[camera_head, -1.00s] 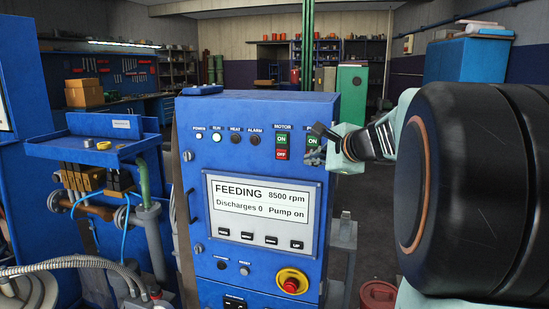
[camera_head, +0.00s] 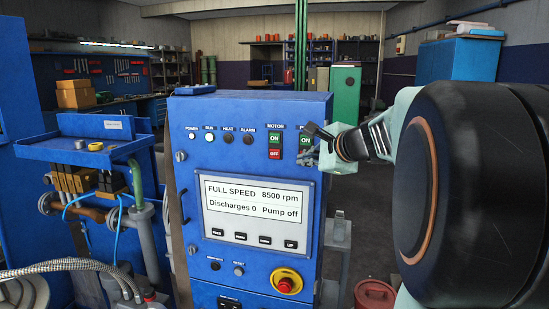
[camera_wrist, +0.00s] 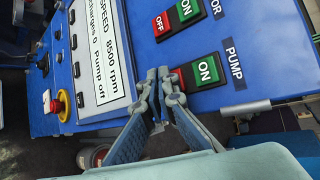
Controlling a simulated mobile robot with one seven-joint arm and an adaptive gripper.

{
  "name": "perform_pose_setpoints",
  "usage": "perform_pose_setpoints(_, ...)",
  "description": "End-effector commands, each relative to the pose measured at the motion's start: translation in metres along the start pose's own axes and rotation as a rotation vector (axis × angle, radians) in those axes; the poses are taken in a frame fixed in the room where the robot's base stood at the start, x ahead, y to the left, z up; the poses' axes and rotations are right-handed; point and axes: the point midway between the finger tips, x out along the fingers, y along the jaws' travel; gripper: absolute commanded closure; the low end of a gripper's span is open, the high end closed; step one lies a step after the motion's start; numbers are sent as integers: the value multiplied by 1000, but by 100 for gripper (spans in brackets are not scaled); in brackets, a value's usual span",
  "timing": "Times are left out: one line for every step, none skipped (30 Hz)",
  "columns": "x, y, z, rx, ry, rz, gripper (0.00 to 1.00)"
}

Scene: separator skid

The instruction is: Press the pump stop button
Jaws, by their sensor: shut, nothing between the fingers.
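The pump switch has a green ON button (camera_wrist: 207,70) and a red OFF button (camera_wrist: 179,79), the pump stop. In the wrist view my gripper's closed fingertips (camera_wrist: 163,82) are at the red button and cover much of it; I cannot tell whether they touch it. In the head view the green ON shows (camera_head: 306,141), while my gripper (camera_head: 311,158) hides the red button below it. The display (camera_head: 256,212) on the blue control cabinet (camera_head: 235,125) reads "FULL SPEED 8500 rpm, Discharges 0, Pump off".
The motor ON/OFF switch (camera_head: 275,146) is just left of the pump switch. A red emergency stop on a yellow ring (camera_head: 286,282) is lower on the panel. A blue tray shelf (camera_head: 62,149) stands left of the cabinet.

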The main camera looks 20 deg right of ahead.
Motion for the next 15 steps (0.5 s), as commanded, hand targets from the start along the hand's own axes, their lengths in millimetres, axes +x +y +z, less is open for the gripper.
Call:
perform_pose_setpoints(-2, 2, 2, -1, -1, 0, 100)
perform_pose_setpoints(-2, 2, 2, -1, -1, 0, 100)
perform_pose_setpoints(-3, 3, 3, -1, -1, 0, 100)
perform_pose_setpoints(-3, 3, 3, 0, -1, 1, 100)
perform_pose_setpoints(-3, 3, 3, 0, -1, 1, 100)
perform_pose_setpoints(-3, 3, 3, 0, -1, 1, 100)
perform_pose_setpoints(-3, 3, 3, 0, -1, 1, 100)
perform_pose_setpoints(-3, 3, 3, 0, -1, 1, 100)
perform_pose_setpoints(-3, 3, 3, 0, -1, 1, 100)
perform_pose_setpoints(-3, 3, 3, 0, -1, 1, 100)
perform_pose_setpoints(-3, 3, 3, 0, -1, 1, 100)
perform_pose_setpoints(-4, 3, 3, 0, -2, 0, 100)
perform_pose_setpoints(-5, 4, 4, 0, -2, 0, 100)
perform_pose_setpoints(-6, 4, 5, 1, -3, 0, 100)
perform_pose_setpoints(-9, 6, 7, 1, -3, -1, 100)
